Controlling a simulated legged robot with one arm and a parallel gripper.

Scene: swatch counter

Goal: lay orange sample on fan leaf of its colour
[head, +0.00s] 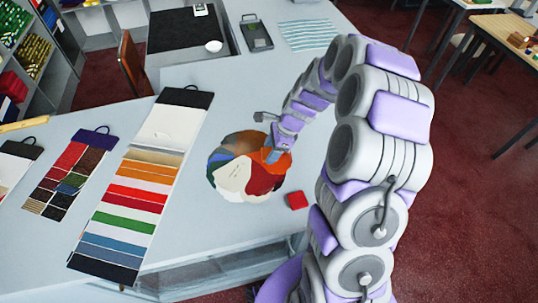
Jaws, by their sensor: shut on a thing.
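The colour fan (232,178) lies spread in a round on the grey counter, with green, blue, brown, orange, red and cream leaves. My gripper (273,156) is low over the fan's upper right part, shut on a small orange piece that I take for the orange sample (267,153). The sample is partly hidden by the gripper. It is over or beside the orange-red leaves; I cannot tell whether it touches them. The orange leaf's exact outline is hard to make out here.
A red square sample (297,200) lies right of the fan, near the counter's front edge. A long striped swatch card (160,128) and a dark swatch card (72,170) lie to the left. A grey clipboard-like tray (256,36) lies behind. Counter between is clear.

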